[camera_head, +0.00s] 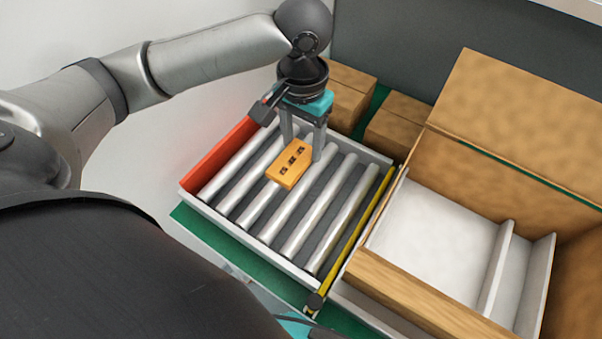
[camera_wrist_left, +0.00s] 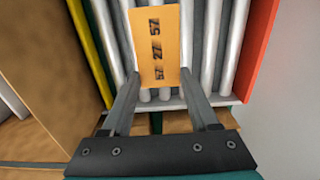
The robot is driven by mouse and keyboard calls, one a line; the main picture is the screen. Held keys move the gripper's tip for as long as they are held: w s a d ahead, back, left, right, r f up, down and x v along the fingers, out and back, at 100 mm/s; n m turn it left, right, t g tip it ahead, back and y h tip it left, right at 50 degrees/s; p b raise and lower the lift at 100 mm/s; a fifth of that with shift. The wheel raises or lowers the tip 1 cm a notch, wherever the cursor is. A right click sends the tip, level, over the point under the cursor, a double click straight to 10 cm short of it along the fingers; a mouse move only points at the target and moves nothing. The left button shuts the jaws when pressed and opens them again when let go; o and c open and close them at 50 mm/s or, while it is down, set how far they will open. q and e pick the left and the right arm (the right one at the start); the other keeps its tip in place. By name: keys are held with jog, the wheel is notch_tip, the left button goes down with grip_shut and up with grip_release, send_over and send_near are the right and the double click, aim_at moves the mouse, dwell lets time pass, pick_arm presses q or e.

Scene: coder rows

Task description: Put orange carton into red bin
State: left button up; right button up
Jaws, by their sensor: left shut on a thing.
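The orange carton (camera_head: 289,166) is a small flat box with dark printed marks. It is at the rollers' middle in the head view, and I cannot tell whether it touches them. My left gripper (camera_head: 303,150) comes down from above and is shut on the carton. In the left wrist view the carton (camera_wrist_left: 158,45) sits between the two fingertips of the left gripper (camera_wrist_left: 160,78). A red panel (camera_head: 218,157) stands at the left end of the rollers; I cannot tell whether it is part of a bin. No separate red bin shows. My right gripper is not in view.
A roller tray (camera_head: 310,275) with several metal rollers lies under the carton. A yellow strip (camera_head: 362,228) runs along its right side. A large open cardboard box (camera_head: 395,298) with white inner panels stands at right. Brown boxes (camera_head: 396,125) stand behind the rollers.

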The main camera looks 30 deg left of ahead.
pick_arm(q)
jog(key=b, duration=0.2)
send_over(302, 186)
notch_tip(302, 186, down, 6)
jog(key=shift+r, duration=0.2)
jog(key=shift+f, duration=0.4)
notch_tip(302, 186, down, 6)
jog(key=shift+r+b, duration=0.25)
jog(key=shift+b, duration=0.65)
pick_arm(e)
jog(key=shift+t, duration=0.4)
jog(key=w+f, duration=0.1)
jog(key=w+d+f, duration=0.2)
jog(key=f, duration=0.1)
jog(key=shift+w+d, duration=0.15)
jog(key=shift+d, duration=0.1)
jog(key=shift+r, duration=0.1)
pick_arm(q)
jog(key=o, duration=1.4)
jog(key=shift+o, duration=0.2)
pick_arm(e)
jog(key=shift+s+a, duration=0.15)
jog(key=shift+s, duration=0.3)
